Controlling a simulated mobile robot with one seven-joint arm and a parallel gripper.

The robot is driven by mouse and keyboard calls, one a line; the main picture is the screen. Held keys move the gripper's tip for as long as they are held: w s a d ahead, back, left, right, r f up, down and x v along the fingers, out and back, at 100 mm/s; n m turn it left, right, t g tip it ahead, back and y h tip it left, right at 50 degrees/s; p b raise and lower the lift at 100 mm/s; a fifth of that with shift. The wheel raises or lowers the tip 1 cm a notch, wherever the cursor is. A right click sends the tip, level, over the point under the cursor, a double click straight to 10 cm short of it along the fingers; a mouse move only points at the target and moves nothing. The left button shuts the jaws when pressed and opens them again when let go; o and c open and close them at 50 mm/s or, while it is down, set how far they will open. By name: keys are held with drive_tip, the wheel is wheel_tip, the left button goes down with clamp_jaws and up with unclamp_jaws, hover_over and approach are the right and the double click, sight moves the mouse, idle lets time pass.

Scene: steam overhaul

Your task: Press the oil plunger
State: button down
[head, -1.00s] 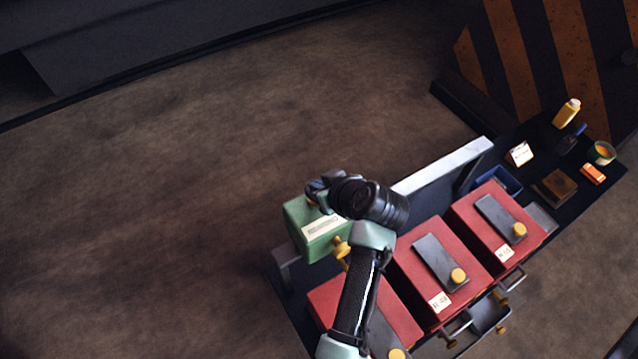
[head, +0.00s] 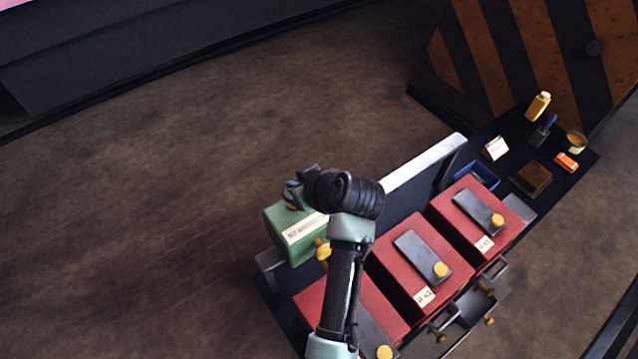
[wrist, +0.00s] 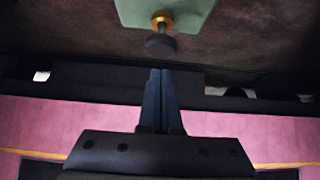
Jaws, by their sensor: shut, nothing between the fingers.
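The green box (head: 280,222) stands at the left end of the bench, with a pale label and a yellow knob (head: 322,250) on its side. In the wrist view the green box (wrist: 185,8) is at the top edge. A plunger with a brass collar and dark round end (wrist: 160,46) sticks out from it; I take this as the oil plunger. My gripper (wrist: 161,72) is shut and empty, its fingertips just below the dark end in the picture; I cannot tell if they touch. In the head view my gripper (head: 298,190) is over the box's far edge, and my arm hides part of the box.
Three red boxes with grey plates and yellow knobs, one here (head: 415,262), line the bench beside my arm. A blue tray (head: 478,175), brown block (head: 531,179), yellow bottle (head: 538,106) and orange item (head: 566,162) are farther right. The floor left is clear.

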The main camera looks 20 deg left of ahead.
drive_tip(key=b+v, duration=0.2)
drive_tip(key=v, duration=0.7)
drive_tip(key=shift+f, duration=0.1)
drive_tip(key=shift+d, duration=0.1)
idle(1.3)
drive_tip(key=w+d+r+m+t+h+b, duration=0.1)
drive_tip(key=w+d+r+m+t+b, duration=0.2)
drive_tip(key=r+t, duration=0.55)
drive_tip(key=w+d+r+m+t+h+b, duration=0.2)
drive_tip(key=w+d+r+t, duration=0.1)
drive_tip(key=r, duration=1)
drive_tip(key=s+d+r+m+t+h+b, duration=0.1)
drive_tip(key=s+d+r+m+t+h, duration=0.1)
drive_tip(key=s+r+t, duration=0.3)
drive_tip(key=s+d+r+m+t+h+b, duration=0.2)
drive_tip(key=s+r+t, duration=0.3)
drive_tip(key=s+r, duration=0.4)
wheel_tip(320, 180, up, 6)
drive_tip(key=shift+d+f+m, duration=0.2)
drive_tip(key=shift+d+m, duration=0.4)
drive_tip(key=shift+m, duration=0.1)
